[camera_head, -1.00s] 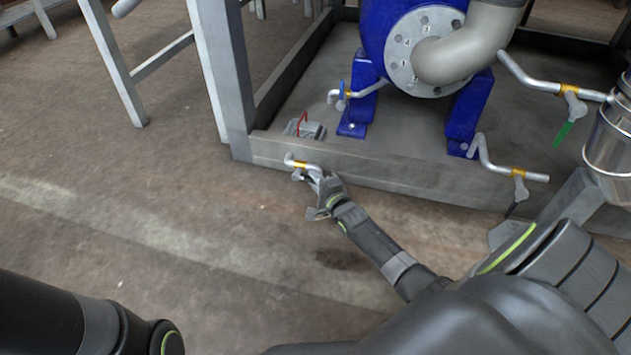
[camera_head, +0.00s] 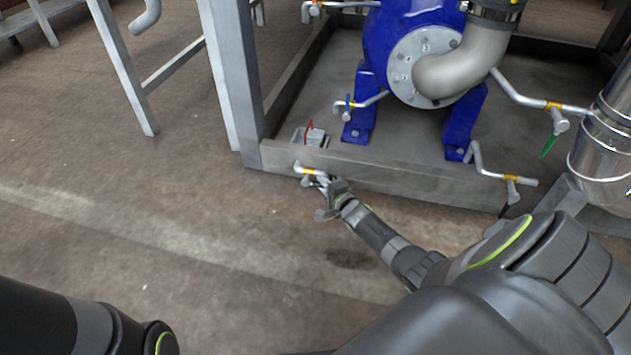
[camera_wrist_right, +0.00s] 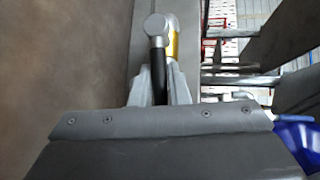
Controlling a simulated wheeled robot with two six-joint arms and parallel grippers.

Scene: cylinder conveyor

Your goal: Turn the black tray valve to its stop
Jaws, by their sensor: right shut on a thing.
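The tray valve (camera_head: 308,172), a small silver pipe with a yellow band, sticks out from the front rail of the grey base frame in the head view. In the right wrist view, its black handle (camera_wrist_right: 160,68) runs from a silver hub (camera_wrist_right: 154,27) down between my fingers, beside the yellow band (camera_wrist_right: 173,42). My right gripper (camera_wrist_right: 160,88) is shut on this handle. In the head view, my right gripper (camera_head: 325,183) is at the valve and hides most of the handle. My left gripper is out of view; only part of the left arm shows.
A blue pump (camera_head: 385,45) stands in the frame behind the rail (camera_head: 400,180). Other valves have a blue handle (camera_head: 347,105), a green handle (camera_head: 549,146) and a dark handle (camera_head: 511,192). A grey post (camera_head: 232,90) rises left of the valve. Floor in front is clear.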

